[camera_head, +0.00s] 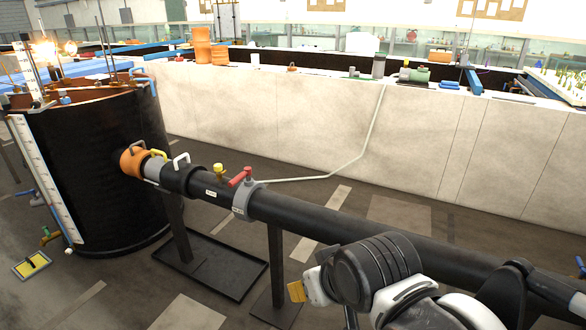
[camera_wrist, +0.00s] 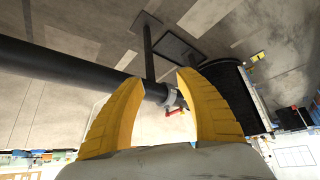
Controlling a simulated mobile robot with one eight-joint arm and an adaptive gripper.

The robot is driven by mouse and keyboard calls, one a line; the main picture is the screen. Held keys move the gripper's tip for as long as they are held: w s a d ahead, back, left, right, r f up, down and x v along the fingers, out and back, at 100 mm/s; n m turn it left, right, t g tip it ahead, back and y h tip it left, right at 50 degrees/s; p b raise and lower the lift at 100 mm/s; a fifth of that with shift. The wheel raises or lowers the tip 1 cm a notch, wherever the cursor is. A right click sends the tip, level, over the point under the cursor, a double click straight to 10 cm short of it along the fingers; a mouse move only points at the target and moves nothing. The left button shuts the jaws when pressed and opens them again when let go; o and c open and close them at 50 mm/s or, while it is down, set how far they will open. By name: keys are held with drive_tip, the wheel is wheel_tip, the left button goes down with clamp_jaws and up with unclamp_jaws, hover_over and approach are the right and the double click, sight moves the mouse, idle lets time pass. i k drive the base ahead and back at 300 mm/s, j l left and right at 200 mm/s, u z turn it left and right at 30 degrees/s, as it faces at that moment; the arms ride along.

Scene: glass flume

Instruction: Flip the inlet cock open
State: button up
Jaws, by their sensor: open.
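A cock with a red lever (camera_head: 240,177) sits on a grey collar (camera_head: 243,199) around the long black pipe (camera_head: 340,229). In the head view the lever slants across the pipe's line. In the wrist view the red lever (camera_wrist: 176,111) and grey collar (camera_wrist: 170,99) show small and far off, between my fingers. My gripper (camera_wrist: 161,77) has two yellow fingers, spread with nothing between them. In the head view a yellow fingertip of my gripper (camera_head: 297,291) shows low, right of and nearer than the cock; the rest is hidden behind my wrist.
A black tank (camera_head: 95,170) stands left, with an orange fitting (camera_head: 133,161) on the pipe. A small yellow-topped fitting (camera_head: 218,171) sits beside the cock. A thin pale hose (camera_head: 330,172) runs from near the cock to the long pale wall (camera_head: 300,115). A black tray (camera_head: 212,268) lies below.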

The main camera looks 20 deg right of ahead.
sight(248, 171)
drive_tip(key=i+l+u, duration=0.1)
drive_tip(key=i, duration=0.55)
drive_tip(key=i+l+u, duration=0.1)
drive_tip(key=i, duration=0.5)
